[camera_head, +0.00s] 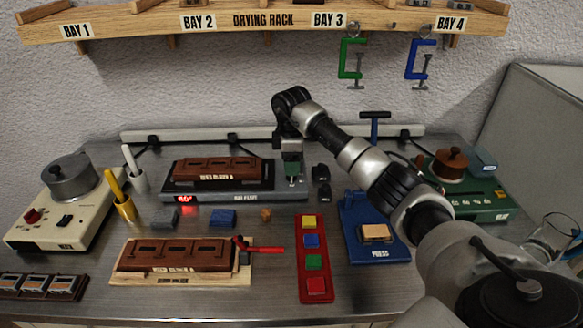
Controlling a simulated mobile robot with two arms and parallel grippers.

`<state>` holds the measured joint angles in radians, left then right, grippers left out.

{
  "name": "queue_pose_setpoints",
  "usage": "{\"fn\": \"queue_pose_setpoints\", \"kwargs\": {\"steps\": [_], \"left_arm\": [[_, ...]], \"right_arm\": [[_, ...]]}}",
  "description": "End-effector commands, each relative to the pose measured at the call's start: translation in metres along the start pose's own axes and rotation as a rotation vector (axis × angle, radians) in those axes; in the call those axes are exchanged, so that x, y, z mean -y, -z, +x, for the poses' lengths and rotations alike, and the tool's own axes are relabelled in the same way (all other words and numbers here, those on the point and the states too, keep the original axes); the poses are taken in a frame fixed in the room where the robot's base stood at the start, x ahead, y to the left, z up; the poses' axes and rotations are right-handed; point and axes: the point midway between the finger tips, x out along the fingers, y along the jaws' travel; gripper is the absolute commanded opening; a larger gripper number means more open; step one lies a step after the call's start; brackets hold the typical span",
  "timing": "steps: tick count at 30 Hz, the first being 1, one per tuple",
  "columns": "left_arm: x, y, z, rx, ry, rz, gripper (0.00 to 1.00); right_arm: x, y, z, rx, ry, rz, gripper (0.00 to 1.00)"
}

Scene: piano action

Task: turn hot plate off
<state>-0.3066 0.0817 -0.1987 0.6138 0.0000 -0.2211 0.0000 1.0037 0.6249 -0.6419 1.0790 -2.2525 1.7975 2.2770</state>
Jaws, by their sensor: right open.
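The hot plate (245,197) is a dark flat unit at the back middle of the bench, labelled on its front edge. A red lit display (186,198) shows at its left front. A brown slotted wooden block (218,168) lies on it. My right gripper (292,168) points down over the right end of the hot plate and is open. The fingertips are small and hard to separate from the plate's end behind, so contact cannot be told. The plate's controls at that end are partly hidden. My left gripper is not in view.
Two small dark objects (321,183) stand right of the hot plate. A second wooden block (180,254), a red strip with coloured buttons (301,262), a blue press (378,248) and a beige pot heater (62,205) surround it. The drying rack (262,33) hangs above.

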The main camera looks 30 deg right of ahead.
Motion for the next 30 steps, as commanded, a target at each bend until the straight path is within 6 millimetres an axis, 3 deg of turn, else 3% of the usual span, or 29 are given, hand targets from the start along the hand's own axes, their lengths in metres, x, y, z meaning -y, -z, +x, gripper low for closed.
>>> {"fn": "queue_pose_setpoints", "kwargs": {"steps": [6,17,27,30], "left_arm": [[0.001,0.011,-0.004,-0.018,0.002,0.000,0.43],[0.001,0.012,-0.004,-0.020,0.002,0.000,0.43],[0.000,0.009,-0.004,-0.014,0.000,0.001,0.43],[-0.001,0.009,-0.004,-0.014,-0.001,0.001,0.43]], "right_arm": [[0.000,0.000,0.028,0.000,0.002,0.000,0.58],[0.000,0.000,0.034,0.000,-0.001,0.000,0.58],[0.000,0.000,0.034,0.000,-0.001,0.000,0.10],[0.000,0.000,0.034,0.000,-0.001,-0.002,0.09]]}}
